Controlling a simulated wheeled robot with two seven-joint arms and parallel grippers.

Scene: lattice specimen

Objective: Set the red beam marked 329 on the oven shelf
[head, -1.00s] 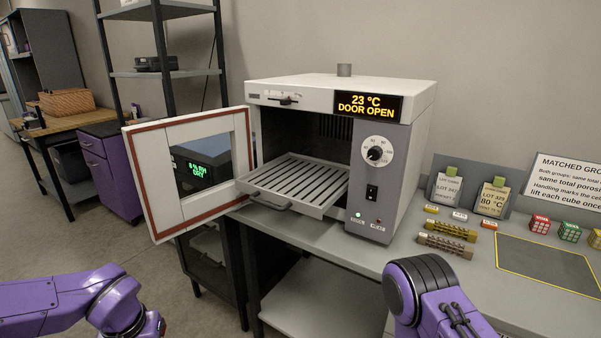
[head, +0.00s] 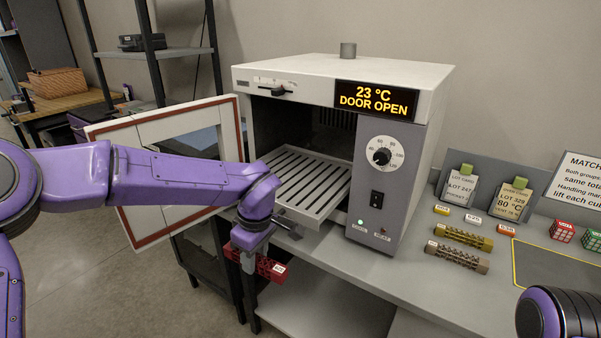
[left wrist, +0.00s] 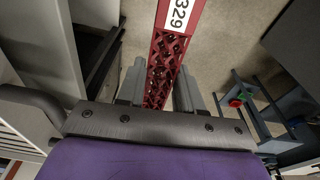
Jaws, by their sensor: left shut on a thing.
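The red lattice beam (head: 270,268) hangs in my left gripper (head: 252,250), below the front of the oven shelf (head: 312,190) and in front of the bench. In the left wrist view the beam (left wrist: 166,62) runs between both fingers and its white label reads 329. My left gripper (left wrist: 160,85) is shut on it. The slatted shelf is pulled partly out of the oven (head: 400,150) and looks empty; my wrist covers its left front corner. Of my right arm only a purple link shows at the lower right; its gripper is out of view.
The oven door (head: 165,150) stands open to the left, behind my left forearm. Its display reads 23 °C, DOOR OPEN. A yellow beam (head: 463,237) and a tan beam (head: 457,256) lie on the bench right of the oven, below two tag cards (head: 508,200).

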